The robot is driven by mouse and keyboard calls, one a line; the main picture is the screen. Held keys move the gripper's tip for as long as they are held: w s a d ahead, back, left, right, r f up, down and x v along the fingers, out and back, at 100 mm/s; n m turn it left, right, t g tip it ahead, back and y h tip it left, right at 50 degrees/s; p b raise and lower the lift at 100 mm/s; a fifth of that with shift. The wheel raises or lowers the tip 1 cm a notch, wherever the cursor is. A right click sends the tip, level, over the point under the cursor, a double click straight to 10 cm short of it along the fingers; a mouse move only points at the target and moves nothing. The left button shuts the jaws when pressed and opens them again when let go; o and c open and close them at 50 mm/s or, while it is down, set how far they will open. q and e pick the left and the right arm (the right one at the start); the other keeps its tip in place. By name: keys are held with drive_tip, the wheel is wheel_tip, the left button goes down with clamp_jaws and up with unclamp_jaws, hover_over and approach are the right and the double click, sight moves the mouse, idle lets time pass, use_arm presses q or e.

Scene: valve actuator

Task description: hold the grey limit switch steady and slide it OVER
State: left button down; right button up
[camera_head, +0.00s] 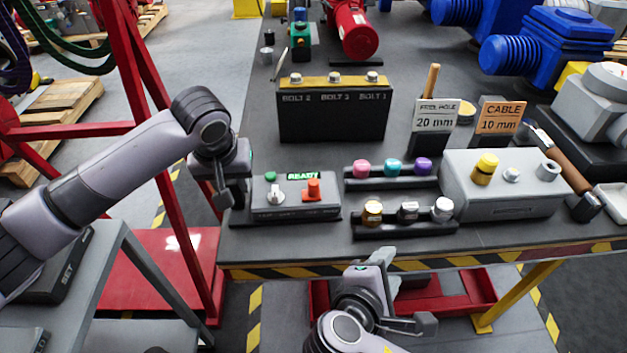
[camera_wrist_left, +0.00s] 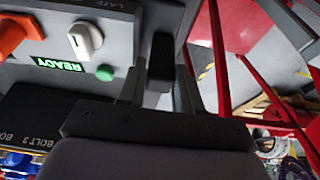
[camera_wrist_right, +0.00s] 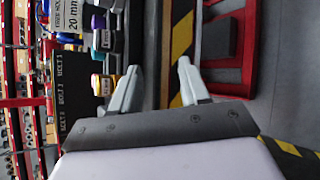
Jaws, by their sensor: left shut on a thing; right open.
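My left gripper (camera_head: 224,196) is at the left end of the control box, above the bench's left edge. In the left wrist view its two fingers (camera_wrist_left: 158,90) close around a dark grey block (camera_wrist_left: 160,58), which I take to be the limit switch. The block's lower part is hidden by the gripper, and I cannot tell what it rests on. The grey control box (camera_head: 325,207) has a green READY display, a white selector knob (camera_head: 275,194), a red-orange switch and a green button. My right gripper (camera_head: 390,268) is open and empty in front of the bench's striped front edge.
Racks with coloured knobs (camera_head: 392,168) and metal-topped parts (camera_head: 408,211) stand right of the control box. A black bolt holder (camera_head: 333,112) is behind it. A grey box with a yellow button (camera_head: 505,190) and two size signs are further right. A red frame (camera_head: 172,150) stands at left.

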drive_tip(key=w+a+r+n+t+y, duration=0.1)
drive_tip(key=w+a+r+n+t, duration=0.2)
drive_tip(key=a+n, duration=0.5)
drive_tip(key=n+t+y, duration=0.3)
drive_tip(key=n+t, duration=0.2)
drive_tip(key=n, duration=0.3)
approach(313, 187)
drive_tip(key=x, duration=1.1)
drive_tip(key=shift+w, duration=0.1)
clamp_jaws()
